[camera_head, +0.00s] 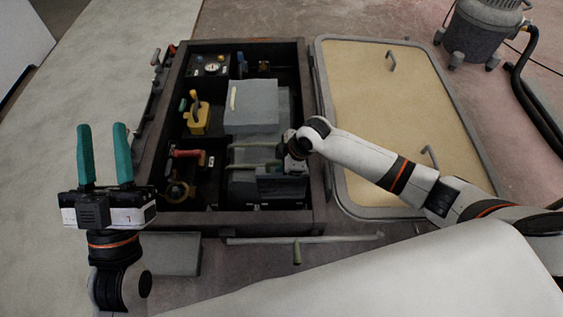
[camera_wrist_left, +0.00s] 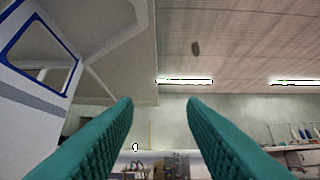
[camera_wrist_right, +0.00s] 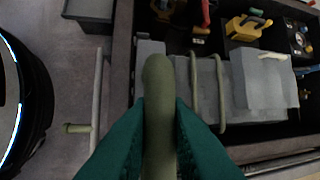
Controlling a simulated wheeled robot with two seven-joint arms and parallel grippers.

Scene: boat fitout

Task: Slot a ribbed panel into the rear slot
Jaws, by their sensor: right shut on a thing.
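My right gripper (camera_wrist_right: 160,145) is shut on an olive bar handle (camera_wrist_right: 158,95), seen close up in the right wrist view. In the head view its arm reaches over the open dark box, and a dark panel (camera_head: 283,186) shows just below the wrist at the box's near right. The handle seems to belong to this panel; the join is hidden. Two more olive handles (camera_wrist_right: 193,85) (camera_wrist_right: 220,92) stand on grey pieces inside the box, beyond the held handle. The slots are not clearly visible. My left gripper (camera_head: 103,162) is open and empty, pointing up left of the box.
The box (camera_head: 309,215) also holds a yellow-handled part (camera_head: 196,117), a red-handled part (camera_head: 186,154), a gauge (camera_head: 211,67) and a light grey block (camera_head: 250,107). A tan lid (camera_head: 385,115) lies to the right. A pale rod (camera_head: 345,238) lies before the box.

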